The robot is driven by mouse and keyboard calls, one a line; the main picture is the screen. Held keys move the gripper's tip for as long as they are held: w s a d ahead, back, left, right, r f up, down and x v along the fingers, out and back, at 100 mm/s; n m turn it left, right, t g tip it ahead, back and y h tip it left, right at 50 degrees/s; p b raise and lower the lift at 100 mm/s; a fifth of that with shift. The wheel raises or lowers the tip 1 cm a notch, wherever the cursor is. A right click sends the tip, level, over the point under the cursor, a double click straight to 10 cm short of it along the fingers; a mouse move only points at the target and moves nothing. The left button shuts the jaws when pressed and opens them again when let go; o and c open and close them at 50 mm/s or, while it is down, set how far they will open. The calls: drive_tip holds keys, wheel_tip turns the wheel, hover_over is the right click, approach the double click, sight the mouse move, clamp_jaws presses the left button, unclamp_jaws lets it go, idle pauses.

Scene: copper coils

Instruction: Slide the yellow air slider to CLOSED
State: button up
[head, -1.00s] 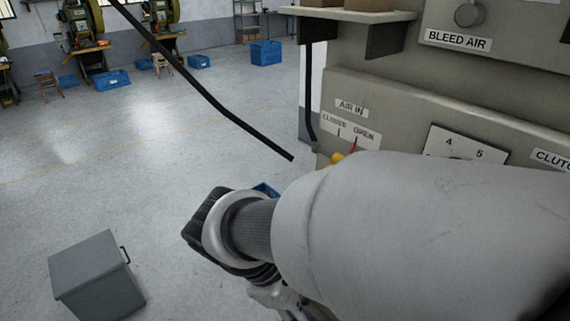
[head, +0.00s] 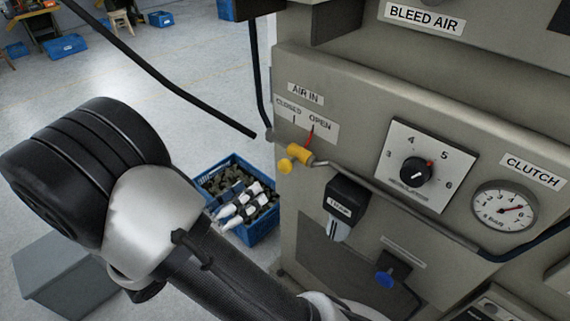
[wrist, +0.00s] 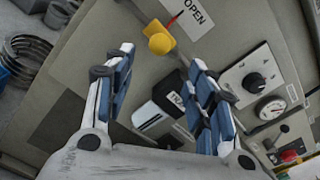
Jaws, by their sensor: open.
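The yellow air slider (head: 299,154) sits on the pipe at the left edge of the machine's panel, under the AIR IN plate (head: 303,126) marked CLOSED and OPEN. Its red pointer (head: 309,136) is at the OPEN mark. In the wrist view the yellow slider (wrist: 160,37) shows at the top, with its round knob toward me. My gripper (wrist: 163,58) is open and empty, its blue-padded fingers apart on either side below the slider. I see no contact with it.
Right of the slider are a numbered dial (head: 415,171), a pressure gauge (head: 503,212) and a black-topped filter (head: 345,200) below the pipe. A blue crate (head: 262,228) and a grey box (head: 60,285) stand on the floor.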

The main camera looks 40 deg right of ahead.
sight(280, 170)
drive_tip(key=d, duration=0.4)
drive_tip(key=d+b, duration=0.1)
drive_tip(key=d, duration=0.4)
drive_tip(key=w+d, duration=0.1)
drive_tip(key=d, duration=0.3)
drive_tip(key=shift+d+b, duration=0.35)
drive_tip(key=shift+b, duration=0.05)
clamp_jaws()
drive_tip(key=shift+w, duration=0.1)
